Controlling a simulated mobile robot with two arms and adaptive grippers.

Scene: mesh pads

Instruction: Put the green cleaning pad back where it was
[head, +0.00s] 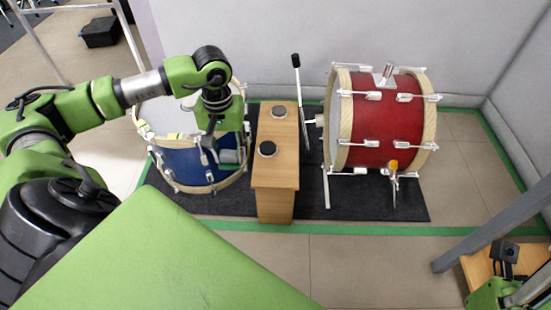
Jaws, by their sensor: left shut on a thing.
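My left gripper (222,152) is over the right part of the blue drum (188,168), pointing down. It is shut on a small grey-green piece, which I take to be the green cleaning pad (230,157); the gripper partly hides it. I cannot tell whether the piece touches the drum. A narrow wooden stand (275,178) is just right of the gripper.
A red drum (385,120) lies on its side right of the stand, with metal legs. A grey post (490,237) and a wooden surface (478,272) are at lower right.

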